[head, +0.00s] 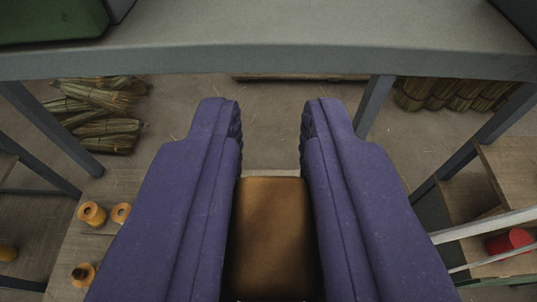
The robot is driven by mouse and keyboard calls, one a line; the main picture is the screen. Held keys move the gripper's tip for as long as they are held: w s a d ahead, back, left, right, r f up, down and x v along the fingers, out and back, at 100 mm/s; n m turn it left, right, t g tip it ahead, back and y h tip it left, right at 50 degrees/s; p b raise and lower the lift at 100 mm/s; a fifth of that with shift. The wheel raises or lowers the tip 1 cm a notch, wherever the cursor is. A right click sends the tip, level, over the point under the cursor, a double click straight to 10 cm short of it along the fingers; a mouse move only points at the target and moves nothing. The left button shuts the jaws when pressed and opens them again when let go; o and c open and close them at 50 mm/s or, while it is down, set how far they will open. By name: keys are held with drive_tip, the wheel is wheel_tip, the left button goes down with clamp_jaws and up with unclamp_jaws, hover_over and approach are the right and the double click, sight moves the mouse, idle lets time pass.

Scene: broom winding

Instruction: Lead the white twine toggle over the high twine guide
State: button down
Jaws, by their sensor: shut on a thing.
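My gripper (271,125) reaches forward from the bottom of the view, with two thick purple padded fingers standing apart. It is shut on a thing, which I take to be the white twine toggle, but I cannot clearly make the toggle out. A brown block fills the lower gap between the fingers, and it may be part of my gripper. A thin pale strip shows just beyond it; I cannot tell whether it is the toggle or a board edge. No twine and no high twine guide can be made out in this view.
A grey tabletop (270,55) on legs crosses the top, with a green box (50,20) at its left. Straw bundles (98,112) lie on the floor. Orange spools (92,214) stand on wood at lower left. A rack holding a red object (509,241) is at right.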

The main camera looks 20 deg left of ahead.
drive_tip(key=s+a+f+b, duration=0.1)
drive_tip(key=a+f+b, duration=0.2)
drive_tip(key=f+b, duration=0.6)
drive_tip(key=s+a+f+b, duration=0.1)
drive_tip(key=a+f+b, duration=0.3)
drive_tip(key=f+b, duration=0.6)
drive_tip(key=s+a+f+b, duration=0.1)
drive_tip(key=a+f+b, duration=0.3)
drive_tip(key=f, duration=2.1)
drive_tip(key=b, duration=0.5)
drive_tip(key=shift+b, duration=0.35)
drive_tip(key=shift+s, duration=0.1)
